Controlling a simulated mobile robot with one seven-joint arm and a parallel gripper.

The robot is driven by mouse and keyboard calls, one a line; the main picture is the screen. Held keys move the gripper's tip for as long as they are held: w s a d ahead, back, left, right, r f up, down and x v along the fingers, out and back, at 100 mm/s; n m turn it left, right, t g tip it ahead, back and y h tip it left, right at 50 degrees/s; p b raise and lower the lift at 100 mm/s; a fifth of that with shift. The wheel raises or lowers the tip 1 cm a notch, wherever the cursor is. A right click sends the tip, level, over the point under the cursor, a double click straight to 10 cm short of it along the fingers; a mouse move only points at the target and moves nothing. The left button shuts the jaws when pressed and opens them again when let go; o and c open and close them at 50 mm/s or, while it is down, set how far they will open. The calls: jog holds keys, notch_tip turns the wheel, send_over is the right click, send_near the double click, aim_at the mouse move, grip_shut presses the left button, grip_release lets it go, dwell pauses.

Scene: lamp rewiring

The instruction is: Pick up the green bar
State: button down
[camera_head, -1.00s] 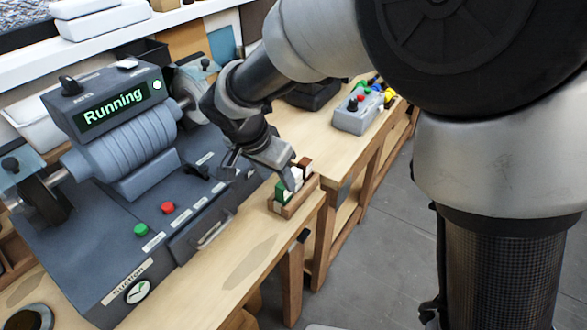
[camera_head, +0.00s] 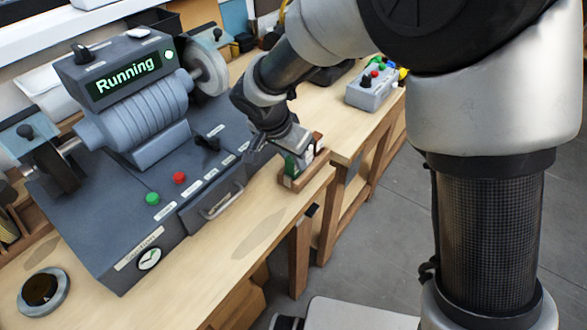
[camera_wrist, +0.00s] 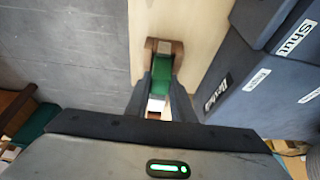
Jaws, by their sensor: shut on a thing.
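The green bar (camera_head: 289,166) stands in a small wooden holder (camera_head: 300,184) on the workbench, near its front edge. My gripper (camera_head: 294,158) reaches down over the holder. In the wrist view the green bar (camera_wrist: 161,77) lies between the two dark fingers of my gripper (camera_wrist: 161,88), which are shut on it. The bar still appears to be within the holder (camera_wrist: 164,46); whether it is lifted at all I cannot tell. A white piece (camera_wrist: 156,104) sits beside the green bar, and my gripper partly hides the holder's contents.
A grey machine (camera_head: 130,130) with a "Running" display, green and red buttons and a drawer handle stands left of the holder. A grey button box (camera_head: 371,94) is at the back right. Bare bench (camera_head: 225,255) lies in front. A round dish (camera_head: 43,291) is at lower left.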

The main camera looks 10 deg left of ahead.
jog(key=shift+r, duration=0.1)
notch_tip(320, 180, up, 10)
jog(key=shift+f+p, duration=0.1)
jog(key=shift+p, duration=0.25)
jog(key=shift+d, duration=0.1)
dwell(0.4)
